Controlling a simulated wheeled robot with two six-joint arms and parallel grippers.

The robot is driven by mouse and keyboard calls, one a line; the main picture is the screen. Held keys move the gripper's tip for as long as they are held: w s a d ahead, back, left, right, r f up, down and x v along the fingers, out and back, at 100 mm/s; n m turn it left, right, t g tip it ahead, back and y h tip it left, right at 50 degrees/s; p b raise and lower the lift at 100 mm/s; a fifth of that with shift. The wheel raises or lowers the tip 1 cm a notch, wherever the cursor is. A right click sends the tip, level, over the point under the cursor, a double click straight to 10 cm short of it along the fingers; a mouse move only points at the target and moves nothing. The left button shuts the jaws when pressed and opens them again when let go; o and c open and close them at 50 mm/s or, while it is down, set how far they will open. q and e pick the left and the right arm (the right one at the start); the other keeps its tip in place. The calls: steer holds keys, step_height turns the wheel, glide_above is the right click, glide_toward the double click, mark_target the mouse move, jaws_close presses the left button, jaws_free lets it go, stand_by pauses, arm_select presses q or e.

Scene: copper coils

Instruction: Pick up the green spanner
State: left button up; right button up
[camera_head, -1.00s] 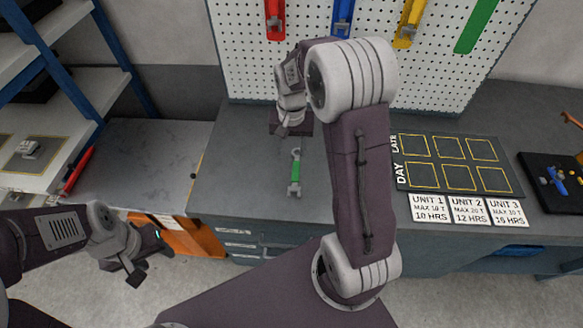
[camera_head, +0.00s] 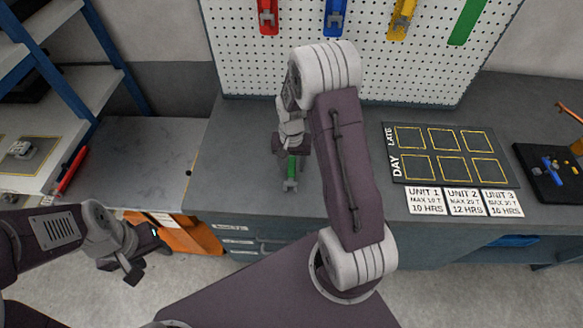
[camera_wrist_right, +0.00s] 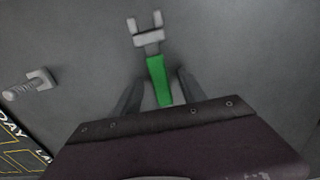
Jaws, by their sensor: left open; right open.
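The green spanner (camera_head: 291,174) lies on the grey workbench, its grey open jaw end towards the bench's front edge. In the right wrist view its green handle (camera_wrist_right: 158,78) runs between the two fingers, and its far end is hidden by the gripper body. My right gripper (camera_head: 292,152) is above the handle, covering the spanner's rear part in the head view. It is open, with a finger on each side of the handle and gaps visible. My left gripper (camera_head: 150,257) is open and empty, low at the left, in front of the bench.
A grey bolt-like piece (camera_wrist_right: 30,84) lies beside the spanner in the right wrist view. The board with yellow squares (camera_head: 447,157) and unit cards (camera_head: 465,202) are to the right. A pegboard (camera_head: 350,60) with coloured holders stands behind. A shelf (camera_head: 50,150) stands at left.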

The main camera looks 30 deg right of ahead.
mark_target(293, 167)
jaws_close()
steer(key=shift+r, duration=0.15)
steer(key=shift+r, duration=0.3)
steer(key=r, duration=0.4)
steer(key=shift+s+d, duration=0.2)
steer(key=shift+s, duration=0.05)
steer(key=s+d+r, duration=0.5)
steer(key=s+r, duration=0.1)
steer(key=s, duration=0.4)
steer(key=shift+r, duration=0.15)
